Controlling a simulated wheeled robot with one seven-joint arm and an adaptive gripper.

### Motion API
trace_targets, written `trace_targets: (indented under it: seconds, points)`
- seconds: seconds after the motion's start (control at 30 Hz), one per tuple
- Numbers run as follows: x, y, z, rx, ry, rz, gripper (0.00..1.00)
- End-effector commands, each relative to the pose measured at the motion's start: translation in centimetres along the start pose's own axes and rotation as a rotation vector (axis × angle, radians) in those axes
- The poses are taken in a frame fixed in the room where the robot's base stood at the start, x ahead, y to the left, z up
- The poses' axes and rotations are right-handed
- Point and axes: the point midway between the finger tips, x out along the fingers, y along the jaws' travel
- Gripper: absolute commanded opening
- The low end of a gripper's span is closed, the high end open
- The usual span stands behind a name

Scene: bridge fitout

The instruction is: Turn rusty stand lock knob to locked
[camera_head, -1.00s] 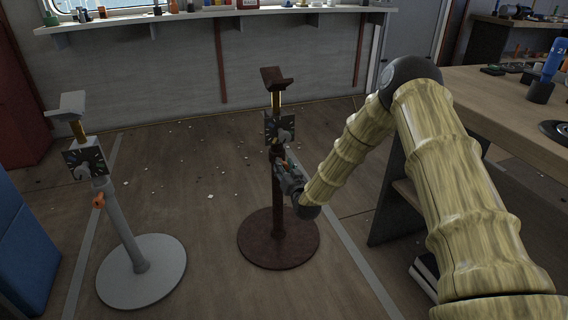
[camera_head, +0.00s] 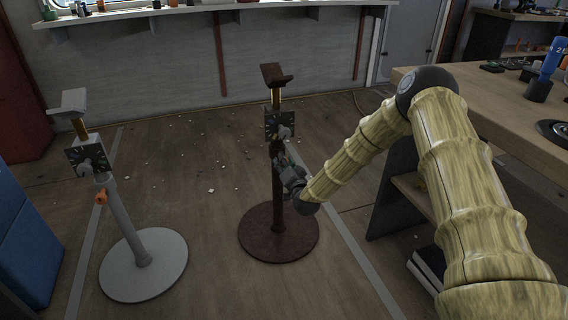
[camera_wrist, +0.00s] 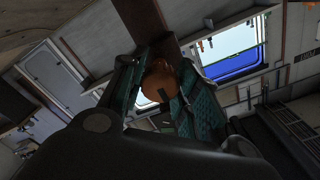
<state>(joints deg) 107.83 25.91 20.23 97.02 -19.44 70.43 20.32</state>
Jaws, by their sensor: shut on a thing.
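The rusty stand (camera_head: 278,205) is dark brown, upright on a round base, with a tilted top plate and a black dial plate (camera_head: 279,125) below it. My gripper (camera_head: 283,163) is at the stand's post, just under the dial plate, and hides the lock knob in the head view. In the wrist view the orange lock knob (camera_wrist: 160,82) sits between the two teal-padded fingers of my gripper (camera_wrist: 160,92), which is shut on it. The rusty post (camera_wrist: 144,20) rises behind the knob. The knob's locked or unlocked state cannot be read.
A grey stand (camera_head: 143,262) with its own orange knob (camera_head: 101,196) stands to the left. A wooden workbench (camera_head: 480,100) is on the right, beside my arm. Blue (camera_head: 25,245) and red cabinets line the left edge. Floor between the stands is clear apart from small scraps.

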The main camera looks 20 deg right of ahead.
Motion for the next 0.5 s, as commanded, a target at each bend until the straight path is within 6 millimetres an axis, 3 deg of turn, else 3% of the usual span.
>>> trace_targets:
  seconds: [0.27,0.3,0.4,0.5]
  points:
    - [-0.09,0.14,0.14,0.0,-0.003,0.002,0.08]
    - [-0.09,0.14,0.14,0.0,-0.003,0.002,0.37]
    - [-0.08,0.13,0.12,0.0,-0.002,0.002,0.55]
    - [-0.05,0.09,0.08,0.0,-0.001,0.001,0.55]
